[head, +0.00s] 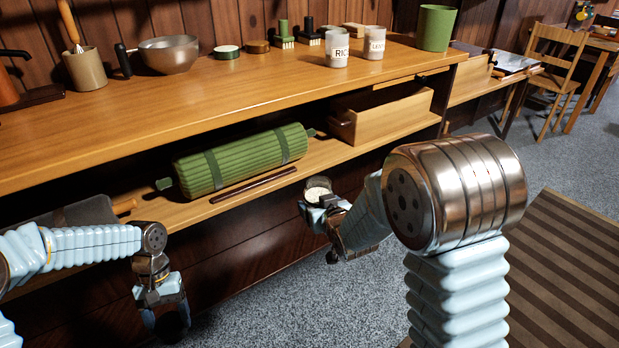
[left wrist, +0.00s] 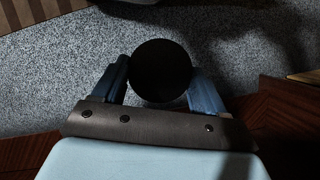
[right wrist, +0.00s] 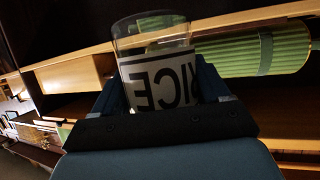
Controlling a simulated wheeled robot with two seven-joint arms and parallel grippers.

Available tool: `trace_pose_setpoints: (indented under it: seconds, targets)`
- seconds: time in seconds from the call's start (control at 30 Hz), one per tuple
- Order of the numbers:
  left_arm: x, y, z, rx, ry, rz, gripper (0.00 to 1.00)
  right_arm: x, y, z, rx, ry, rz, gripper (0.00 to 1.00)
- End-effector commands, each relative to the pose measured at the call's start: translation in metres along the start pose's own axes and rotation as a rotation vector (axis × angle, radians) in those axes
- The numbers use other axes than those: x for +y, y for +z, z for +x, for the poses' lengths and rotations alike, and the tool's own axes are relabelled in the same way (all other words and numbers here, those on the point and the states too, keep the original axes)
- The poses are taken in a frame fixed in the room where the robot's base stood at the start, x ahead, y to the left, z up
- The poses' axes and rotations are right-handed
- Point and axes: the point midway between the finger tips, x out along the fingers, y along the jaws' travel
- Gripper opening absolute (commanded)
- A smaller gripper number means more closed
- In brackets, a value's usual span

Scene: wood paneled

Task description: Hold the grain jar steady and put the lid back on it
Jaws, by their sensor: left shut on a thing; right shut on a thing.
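My right gripper (head: 328,212) is shut on the grain jar (head: 318,188), in front of the shelf. Pale grain shows in its open top. In the right wrist view the jar (right wrist: 160,62) is clear glass with a white RICE label, upside down in the picture, between the two fingers. My left gripper (head: 167,306) is low at the left, apart from the jar. It is shut on a dark round lid (left wrist: 161,72), which fills the gap between its fingers in the left wrist view. The lid's details are lost in shadow.
A green roll (head: 240,162) and a wooden box (head: 390,118) sit on the lower shelf. The floor (head: 320,310) in front is clear.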

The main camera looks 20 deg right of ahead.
Motion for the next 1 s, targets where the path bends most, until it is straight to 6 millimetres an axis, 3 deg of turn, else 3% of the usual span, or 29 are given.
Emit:
trace_pose_setpoints:
  seconds: [0.6,0.8,1.0]
  targets:
    - [0.000,0.000,0.000,0.000,0.000,0.000,0.44,-0.121,0.120,-0.008,-0.002,-0.479,-0.194,0.13]
    - [0.000,0.000,0.000,0.000,0.000,0.000,0.44,-0.142,0.140,-0.009,0.002,-0.562,-0.229,0.13]
    - [0.000,0.000,0.000,0.000,0.000,0.000,0.44,-0.148,0.144,-0.010,0.003,-0.585,-0.238,0.13]
